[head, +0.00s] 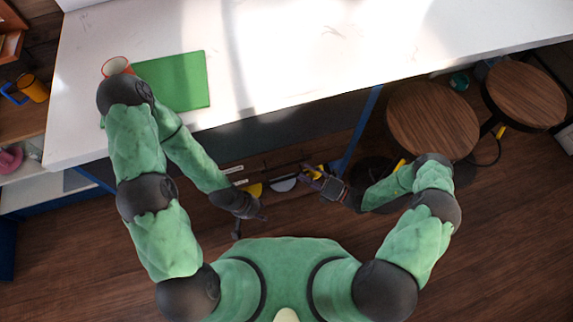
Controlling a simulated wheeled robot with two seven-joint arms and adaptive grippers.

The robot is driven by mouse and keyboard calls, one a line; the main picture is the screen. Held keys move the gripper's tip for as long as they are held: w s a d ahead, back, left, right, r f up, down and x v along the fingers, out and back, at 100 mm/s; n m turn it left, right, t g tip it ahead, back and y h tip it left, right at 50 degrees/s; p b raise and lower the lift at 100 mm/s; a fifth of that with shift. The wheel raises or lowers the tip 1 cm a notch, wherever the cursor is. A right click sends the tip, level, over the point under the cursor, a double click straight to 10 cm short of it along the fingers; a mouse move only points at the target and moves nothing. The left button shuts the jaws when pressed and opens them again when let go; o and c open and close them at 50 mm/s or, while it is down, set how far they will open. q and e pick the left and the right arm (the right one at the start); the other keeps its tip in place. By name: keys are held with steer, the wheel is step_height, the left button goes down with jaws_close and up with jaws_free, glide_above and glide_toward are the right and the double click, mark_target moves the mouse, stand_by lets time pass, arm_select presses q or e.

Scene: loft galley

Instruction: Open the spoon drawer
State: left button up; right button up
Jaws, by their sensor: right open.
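Below the counter's front edge is a dark cabinet front with what look like drawer fronts (262,165) seen steeply from above. Small pale labels (233,169) show on it, too small to read, so I cannot tell which is the spoon drawer. No drawer clearly stands out open. My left gripper (252,220) is low in front of the cabinet, apart from it, and whether its fingers are open is unclear. My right gripper (312,176) is open, close to the cabinet front at the right end of the labels. I cannot tell whether it touches a handle.
A white counter (300,50) carries a green board (180,80) and a red-rimmed cup (116,66), partly behind my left arm. Two round wooden stools (432,120) (525,94) stand at right. A blue post (358,130) is near my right gripper. Wooden floor (90,260) lies open at left.

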mark_target(286, 165)
steer(key=x, duration=0.8)
steer(key=shift+a+b, duration=0.25)
steer(key=shift+b, duration=0.15)
jaws_close()
